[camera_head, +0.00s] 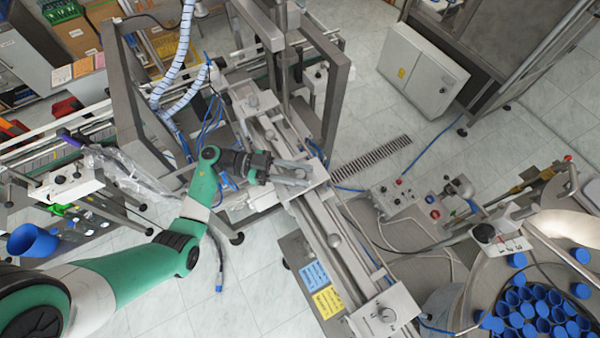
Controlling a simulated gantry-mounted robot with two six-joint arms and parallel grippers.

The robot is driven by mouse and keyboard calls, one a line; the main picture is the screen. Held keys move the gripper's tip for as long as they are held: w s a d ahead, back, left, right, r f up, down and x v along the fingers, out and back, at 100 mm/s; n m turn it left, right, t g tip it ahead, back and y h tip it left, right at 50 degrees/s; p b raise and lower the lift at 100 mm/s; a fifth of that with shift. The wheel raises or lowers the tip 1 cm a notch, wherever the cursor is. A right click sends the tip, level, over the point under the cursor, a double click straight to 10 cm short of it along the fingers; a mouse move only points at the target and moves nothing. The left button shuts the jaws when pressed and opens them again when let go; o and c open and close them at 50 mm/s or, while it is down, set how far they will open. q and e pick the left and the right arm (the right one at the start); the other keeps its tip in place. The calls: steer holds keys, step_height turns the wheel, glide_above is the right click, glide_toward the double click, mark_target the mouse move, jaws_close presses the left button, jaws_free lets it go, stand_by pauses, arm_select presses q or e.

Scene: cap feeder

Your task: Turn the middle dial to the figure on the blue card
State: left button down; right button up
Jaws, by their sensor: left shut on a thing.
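My left gripper (300,174) reaches in from the left over the grey machine rail and is shut at the middle dial's box (319,171). The middle dial itself is hidden by the fingers, so its setting cannot be seen. The blue card (314,275) lies on a grey plate left of the rail, with a yellow card (327,301) just below it. Both carry small writing that I cannot read. Another dial (386,315) sits on a box at the rail's near end, and one (252,101) at its far end. My right gripper is not in view.
A metal frame (335,95) stands behind the gripper, with blue cables near my wrist. A control box with buttons (415,205) is to the right. A round feeder with several blue caps (535,310) fills the lower right. Tiled floor is open at bottom centre.

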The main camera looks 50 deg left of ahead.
arm_select(q)
steer(key=shift+m+g+h+b, duration=0.75)
steer(key=shift+m+g+h, duration=0.3)
steer(key=shift+g, duration=0.35)
steer(key=shift+m+g, duration=0.25)
steer(key=shift+g, duration=0.05)
steer(key=c, duration=0.5)
jaws_free()
steer(key=shift+c, duration=0.2)
